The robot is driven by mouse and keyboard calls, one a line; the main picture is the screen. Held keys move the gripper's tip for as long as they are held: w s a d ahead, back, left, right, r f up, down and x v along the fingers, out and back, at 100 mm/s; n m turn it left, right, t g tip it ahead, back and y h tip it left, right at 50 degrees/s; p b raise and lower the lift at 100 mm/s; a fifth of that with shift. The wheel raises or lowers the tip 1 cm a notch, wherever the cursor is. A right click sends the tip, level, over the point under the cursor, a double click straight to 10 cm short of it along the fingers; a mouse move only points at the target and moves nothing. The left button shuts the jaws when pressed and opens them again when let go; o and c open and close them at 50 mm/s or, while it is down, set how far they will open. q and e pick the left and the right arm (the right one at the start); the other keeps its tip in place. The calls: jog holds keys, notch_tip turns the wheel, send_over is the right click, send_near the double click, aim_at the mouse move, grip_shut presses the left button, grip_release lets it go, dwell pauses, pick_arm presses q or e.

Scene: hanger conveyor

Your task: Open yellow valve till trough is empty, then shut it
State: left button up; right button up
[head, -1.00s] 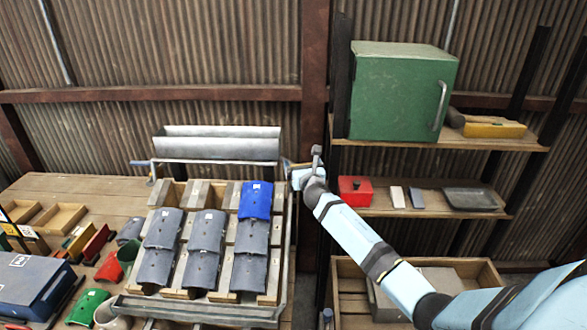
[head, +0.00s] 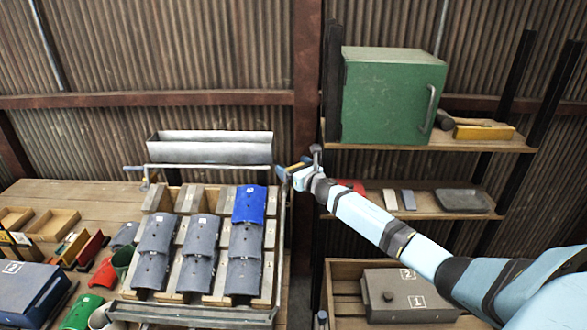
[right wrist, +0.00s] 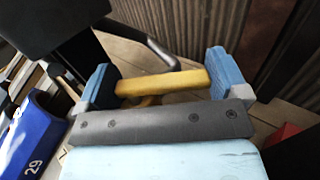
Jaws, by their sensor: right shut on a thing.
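The grey trough (head: 210,152) lies along the back of the rack in the head view. Its inside looks pale grey, and I cannot tell whether liquid is in it. The yellow valve handle (head: 297,166) is at the trough's right end, slanting up to the right. My right gripper (head: 292,170) is at this handle. In the right wrist view the yellow handle (right wrist: 165,82) lies between the two blue finger pads, which are shut on it. A valve with a blue handle (head: 134,168) is at the trough's left end. My left gripper is not in view.
Grey tiles (head: 203,229) and one blue tile (head: 250,203) lie on the sloping rack below the trough. Shelves with a green cabinet (head: 390,95) stand close on the right, behind my right arm. A dark red post (head: 307,100) rises just behind the gripper.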

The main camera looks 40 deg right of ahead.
jog(key=o, duration=0.9)
jog(key=shift+o, duration=0.2)
